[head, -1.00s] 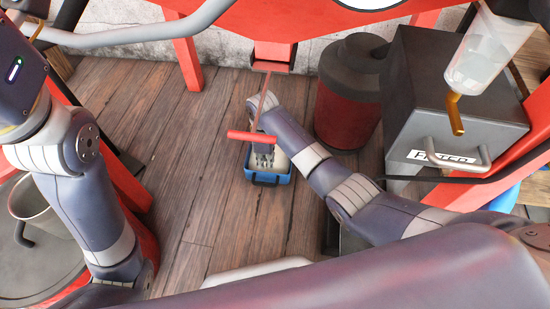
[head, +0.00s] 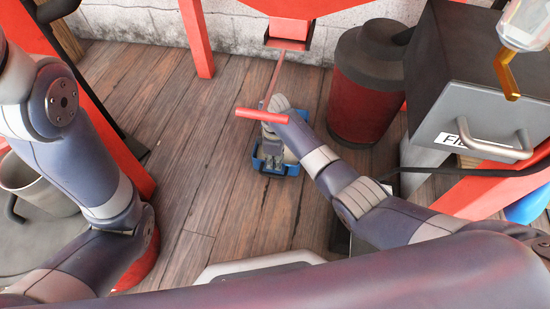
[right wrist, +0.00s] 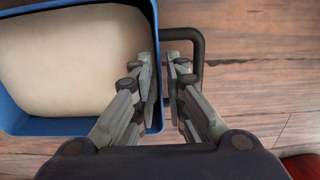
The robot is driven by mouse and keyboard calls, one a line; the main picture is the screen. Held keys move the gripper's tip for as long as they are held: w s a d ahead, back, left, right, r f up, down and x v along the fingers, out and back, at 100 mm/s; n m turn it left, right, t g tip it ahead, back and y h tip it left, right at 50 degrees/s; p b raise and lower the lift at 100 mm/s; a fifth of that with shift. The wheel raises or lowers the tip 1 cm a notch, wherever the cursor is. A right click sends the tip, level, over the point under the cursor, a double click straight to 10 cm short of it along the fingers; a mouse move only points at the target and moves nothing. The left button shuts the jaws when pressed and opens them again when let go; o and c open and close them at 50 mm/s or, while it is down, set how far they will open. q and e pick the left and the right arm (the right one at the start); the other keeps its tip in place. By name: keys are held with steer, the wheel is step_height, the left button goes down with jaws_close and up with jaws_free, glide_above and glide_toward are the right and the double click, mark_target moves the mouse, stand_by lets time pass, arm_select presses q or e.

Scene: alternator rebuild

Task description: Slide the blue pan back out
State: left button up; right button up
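The blue pan (head: 255,163) sits on the wooden floor, below the red T-bar (head: 262,115) in the head view. My right forearm and gripper cover much of it. In the right wrist view, the pan (right wrist: 62,126) fills the left side, with a pale, smooth inside. Its dark loop handle (right wrist: 201,60) sticks out from its right wall. My right gripper (right wrist: 164,68) is at that wall, by the handle. Its fingers are close together with a narrow gap; whether they grip the wall or handle is unclear. My left arm shows at the left, but its gripper is out of view.
A red canister with a dark top (head: 365,105) stands right of the pan. A grey box with a handle (head: 470,110) is further right. A metal pot (head: 42,188) is at the left. Wooden floor (head: 195,160) is clear left of the pan.

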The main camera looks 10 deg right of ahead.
mark_target(275, 173)
steer(key=shift+f+b, duration=1.15)
steer(key=shift+f, duration=0.9)
jaws_close()
steer(key=shift+s, duration=0.1)
